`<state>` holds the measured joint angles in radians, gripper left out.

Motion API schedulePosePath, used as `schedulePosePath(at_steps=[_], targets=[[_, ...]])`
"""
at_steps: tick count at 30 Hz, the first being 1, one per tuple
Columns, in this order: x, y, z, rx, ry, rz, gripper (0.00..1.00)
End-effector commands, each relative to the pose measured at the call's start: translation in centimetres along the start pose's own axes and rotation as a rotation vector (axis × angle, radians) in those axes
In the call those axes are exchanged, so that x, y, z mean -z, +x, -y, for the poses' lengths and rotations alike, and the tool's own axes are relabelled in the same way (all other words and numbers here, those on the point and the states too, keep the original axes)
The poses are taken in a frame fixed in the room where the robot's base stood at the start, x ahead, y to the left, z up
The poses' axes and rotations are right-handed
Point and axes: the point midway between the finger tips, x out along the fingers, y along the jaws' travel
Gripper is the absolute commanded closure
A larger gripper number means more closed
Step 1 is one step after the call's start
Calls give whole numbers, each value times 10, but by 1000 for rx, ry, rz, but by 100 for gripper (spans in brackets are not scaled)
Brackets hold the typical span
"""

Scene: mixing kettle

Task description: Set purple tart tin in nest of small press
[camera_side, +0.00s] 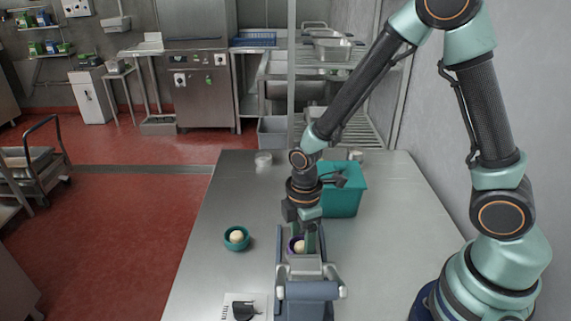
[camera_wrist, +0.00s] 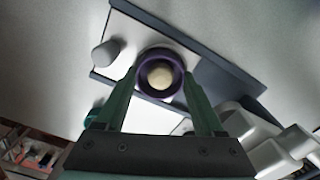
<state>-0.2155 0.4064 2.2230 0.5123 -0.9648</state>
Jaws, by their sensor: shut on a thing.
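The purple tart tin (camera_wrist: 174,55) holds a pale dough ball (camera_wrist: 160,75). In the wrist view it sits between the two green fingers of my gripper (camera_wrist: 162,92), which is shut on its sides. In the side view the purple tin (camera_side: 291,243) shows at my gripper (camera_side: 303,243), low over the small press (camera_side: 306,290). The press is grey-blue with pale handles. The wrist view shows a white plate of it (camera_wrist: 122,62) under the tin. The nest is hidden by the tin, and I cannot tell whether the tin touches it.
A teal tin with another dough ball (camera_side: 237,240) stands on the metal table to the left. A teal bin (camera_side: 343,198) stands behind my gripper. A black knob on a white plate (camera_side: 243,309) lies at the front. The table's left middle is clear.

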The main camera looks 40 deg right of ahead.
Motion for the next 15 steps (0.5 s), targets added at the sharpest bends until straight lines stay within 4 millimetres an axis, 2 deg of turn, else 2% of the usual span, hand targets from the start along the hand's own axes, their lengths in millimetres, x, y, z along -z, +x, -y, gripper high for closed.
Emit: schedulePosePath(at_steps=[10,11,12,13,15], targets=[[0,0,0,-1,0,-1,83],[0,0,0,-1,0,-1,19],[0,0,0,-1,0,-1,3],[0,0,0,-1,0,-1,0],[0,0,0,-1,0,-1,0]])
